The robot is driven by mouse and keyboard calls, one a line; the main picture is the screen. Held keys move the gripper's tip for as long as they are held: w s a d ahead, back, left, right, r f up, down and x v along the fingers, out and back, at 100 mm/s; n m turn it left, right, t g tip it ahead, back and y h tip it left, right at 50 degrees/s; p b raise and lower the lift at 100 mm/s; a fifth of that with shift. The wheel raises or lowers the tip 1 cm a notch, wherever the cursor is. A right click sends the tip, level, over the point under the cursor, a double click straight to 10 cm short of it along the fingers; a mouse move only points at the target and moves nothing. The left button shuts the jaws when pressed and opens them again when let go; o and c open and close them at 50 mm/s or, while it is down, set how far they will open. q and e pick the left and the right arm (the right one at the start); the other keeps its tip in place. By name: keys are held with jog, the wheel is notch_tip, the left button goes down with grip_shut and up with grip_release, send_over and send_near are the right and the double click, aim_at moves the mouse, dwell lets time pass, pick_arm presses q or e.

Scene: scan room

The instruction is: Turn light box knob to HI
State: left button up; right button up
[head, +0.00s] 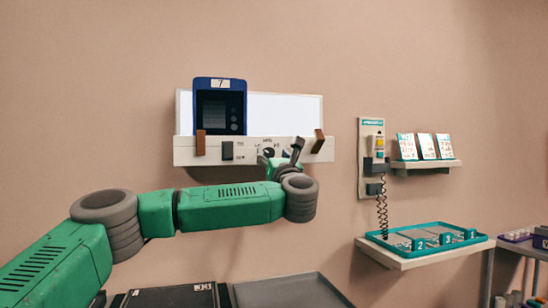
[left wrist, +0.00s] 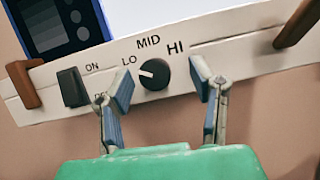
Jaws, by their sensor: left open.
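The light box (head: 285,108) hangs on the wall in the head view, with a white control strip below its bright screen. Its round black knob (left wrist: 154,74) shows in the left wrist view below the labels LO, MID and HI. The white pointer mark on the knob points left, toward LO. My left gripper (left wrist: 161,84) is open, with one finger to the left of the knob and one to the right, apart from it. In the head view my left gripper (head: 283,154) partly hides the knob. My right gripper is not in view.
A black rocker switch (left wrist: 72,87) marked ON sits left of the knob. Brown clips (head: 200,142) (head: 319,141) stand at both strip ends. A dark blue film (head: 220,84) numbered 7 covers the screen's left. A teal tray (head: 427,238) stands on a shelf at right.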

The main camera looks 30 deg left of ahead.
pick_arm(q)
jog(key=shift+w+a+f, duration=0.1)
jog(key=shift+a+f, duration=0.05)
jog(key=shift+a, duration=0.85)
jog(key=shift+w+d, duration=0.1)
jog(key=shift+d, duration=0.35)
jog(key=c, duration=1.1)
jog(key=shift+c, duration=0.2)
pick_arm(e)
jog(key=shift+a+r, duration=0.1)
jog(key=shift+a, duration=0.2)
